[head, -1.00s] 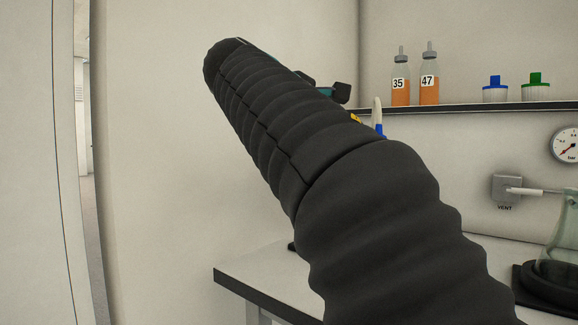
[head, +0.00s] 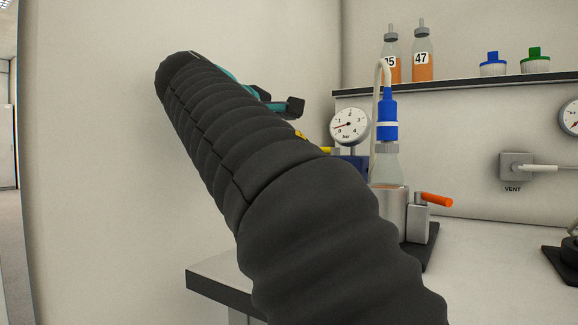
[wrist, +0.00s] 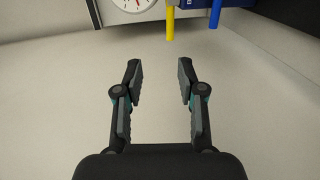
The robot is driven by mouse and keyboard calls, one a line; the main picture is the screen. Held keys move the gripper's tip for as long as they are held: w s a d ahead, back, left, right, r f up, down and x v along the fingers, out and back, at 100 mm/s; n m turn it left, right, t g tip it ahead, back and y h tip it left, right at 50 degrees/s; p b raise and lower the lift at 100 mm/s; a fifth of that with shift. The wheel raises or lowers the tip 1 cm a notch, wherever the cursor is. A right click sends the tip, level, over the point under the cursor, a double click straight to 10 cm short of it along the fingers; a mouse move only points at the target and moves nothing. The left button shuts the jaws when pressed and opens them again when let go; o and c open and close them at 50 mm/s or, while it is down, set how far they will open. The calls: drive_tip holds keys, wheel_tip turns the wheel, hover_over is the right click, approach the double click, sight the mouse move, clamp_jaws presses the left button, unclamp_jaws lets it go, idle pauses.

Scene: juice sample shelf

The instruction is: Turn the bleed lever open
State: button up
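An orange lever (head: 436,199) points right from a small metal block (head: 419,221) on the bench. A yellow handle (head: 327,150) sits beside a dark blue block (head: 350,166) under a dial gauge, partly hidden by my arm. I see no label telling which is the bleed lever. My gripper (wrist: 157,78) is open and empty, apart from both bars. In the head view only part of my gripper (head: 287,106) shows past my arm.
A shelf (head: 455,82) holds bottles 35 and 47 and blue and green caps. A VENT fitting (head: 516,167) is on the wall. Bare bench (head: 475,262) lies at right.

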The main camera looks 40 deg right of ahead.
drive_tip(key=x, duration=0.4)
drive_tip(key=f+b+x, duration=0.1)
drive_tip(key=x, duration=0.4)
drive_tip(key=f+x, duration=0.1)
drive_tip(key=x, duration=0.4)
drive_tip(key=shift+s, duration=0.15)
drive_tip(key=shift+a, duration=0.1)
clamp_jaws()
